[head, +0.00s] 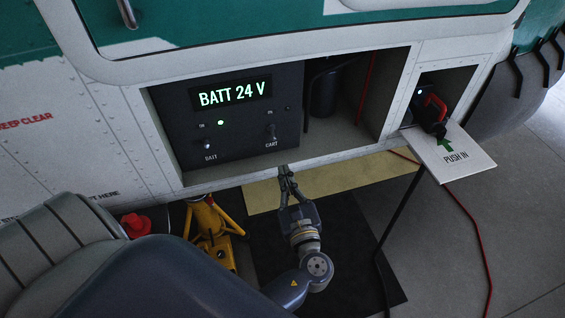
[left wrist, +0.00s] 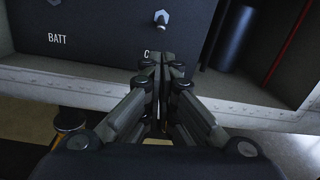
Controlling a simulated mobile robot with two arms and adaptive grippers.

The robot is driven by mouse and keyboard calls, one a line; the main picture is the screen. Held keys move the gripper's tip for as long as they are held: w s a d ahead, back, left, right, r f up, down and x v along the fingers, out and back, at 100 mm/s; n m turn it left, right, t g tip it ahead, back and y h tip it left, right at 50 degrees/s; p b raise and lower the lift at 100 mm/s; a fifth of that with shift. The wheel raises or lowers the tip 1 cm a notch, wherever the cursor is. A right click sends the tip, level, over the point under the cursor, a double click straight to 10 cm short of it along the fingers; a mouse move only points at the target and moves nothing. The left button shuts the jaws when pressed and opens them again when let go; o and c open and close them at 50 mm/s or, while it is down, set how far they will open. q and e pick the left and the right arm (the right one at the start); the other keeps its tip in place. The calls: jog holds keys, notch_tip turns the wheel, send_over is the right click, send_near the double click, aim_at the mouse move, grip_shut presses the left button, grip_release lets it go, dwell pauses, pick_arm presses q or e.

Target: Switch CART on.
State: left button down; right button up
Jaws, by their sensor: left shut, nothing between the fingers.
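The CART switch (head: 271,132) is a small metal toggle at the right of the black panel (head: 240,150), above its CART label; I cannot tell surely which way its lever points. It also shows in the left wrist view (left wrist: 161,18), just beyond the fingertips. My left gripper (head: 284,170) is shut and empty, below the panel's lower edge and apart from the switch. In the left wrist view its fingertips (left wrist: 161,58) partly cover the CART label. My right gripper is not in view.
The display (head: 232,93) reads BATT 24 V. A red-and-black plug (head: 434,109) sits at the right hatch above its PUSH IN flap (head: 462,160). A yellow jack (head: 211,228) stands below.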

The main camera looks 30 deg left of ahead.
aim_at(273, 134)
pick_arm(q)
jog(key=p+x, duration=0.1)
jog(key=x, duration=0.8)
jog(key=shift+w+a, duration=0.1)
jog(key=shift+w, duration=0.05)
jog(key=shift+p, duration=0.3)
